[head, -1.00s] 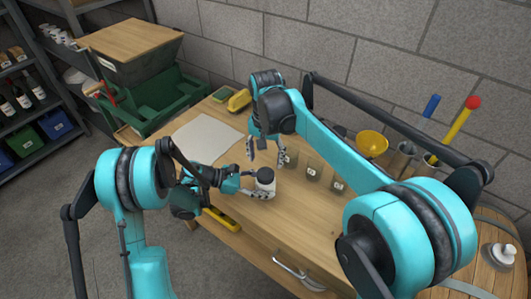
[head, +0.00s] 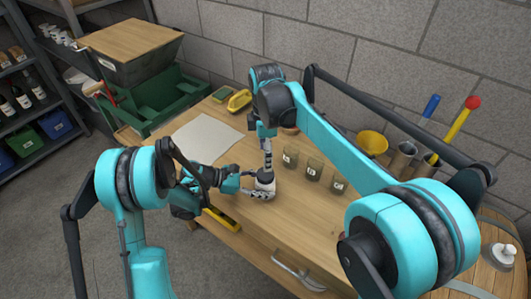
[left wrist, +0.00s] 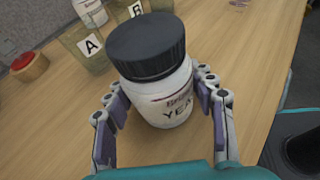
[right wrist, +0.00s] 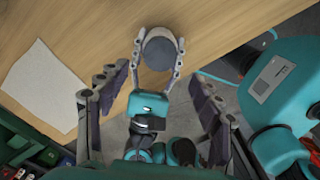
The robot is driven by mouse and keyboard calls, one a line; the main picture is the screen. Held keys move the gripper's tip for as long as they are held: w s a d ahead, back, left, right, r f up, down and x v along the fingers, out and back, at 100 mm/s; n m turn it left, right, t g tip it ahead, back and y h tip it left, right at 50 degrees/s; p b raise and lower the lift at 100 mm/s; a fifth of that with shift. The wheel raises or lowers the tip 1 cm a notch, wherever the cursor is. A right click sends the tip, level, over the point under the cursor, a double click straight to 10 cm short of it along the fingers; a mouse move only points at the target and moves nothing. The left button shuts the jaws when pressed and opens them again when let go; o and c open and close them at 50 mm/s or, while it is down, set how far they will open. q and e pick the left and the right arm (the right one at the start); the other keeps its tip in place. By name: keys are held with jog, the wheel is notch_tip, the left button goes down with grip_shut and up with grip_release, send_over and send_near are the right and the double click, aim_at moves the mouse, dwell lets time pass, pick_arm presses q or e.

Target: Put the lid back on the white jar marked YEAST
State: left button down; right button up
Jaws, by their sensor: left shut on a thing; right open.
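The white jar marked YEAST (left wrist: 165,102) stands upright on the wooden bench, and it also shows in the head view (head: 264,187). A dark grey lid (left wrist: 146,46) sits on its mouth; I cannot tell whether it is screwed tight. My left gripper (head: 256,190) is shut on the jar's body, one finger on each side. My right gripper (head: 266,168) points down just above the jar. In the right wrist view its fingers are spread open, with the round lid (right wrist: 160,47) beyond and between them.
Glass beakers marked with letters, such as A (left wrist: 90,46), stand close behind the jar. A pale sheet (head: 206,136) lies to the left. A yellow funnel (head: 372,143) is by the wall. The front bench strip is mostly clear.

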aim_at(265, 173)
dwell(0.4)
jog(key=shift+f, duration=4)
jog(key=c, duration=1.2)
